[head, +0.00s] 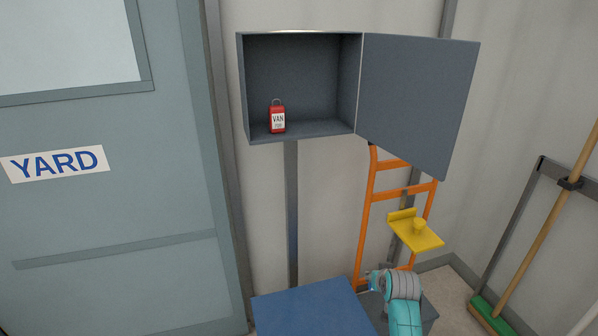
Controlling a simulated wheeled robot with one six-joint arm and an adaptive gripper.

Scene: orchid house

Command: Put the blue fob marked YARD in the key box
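The key box (300,78) is a grey metal box on a post against the wall. Its door (415,100) stands open to the right. A red fob marked VAN (278,118) stands upright inside on the box floor, left of the middle. The rest of the box floor is clear. My gripper (371,282) is low in the head view, below the box and its door. It is small and partly hidden by my own teal arm, so its fingers cannot be made out. I cannot see a blue fob marked YARD clearly anywhere.
A grey-blue door (110,205) with a YARD sign (55,163) stands at the left. An orange hand truck (366,215) and a yellow plate with a knob (416,234) are below the box door. A green broom (490,315) leans at the right.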

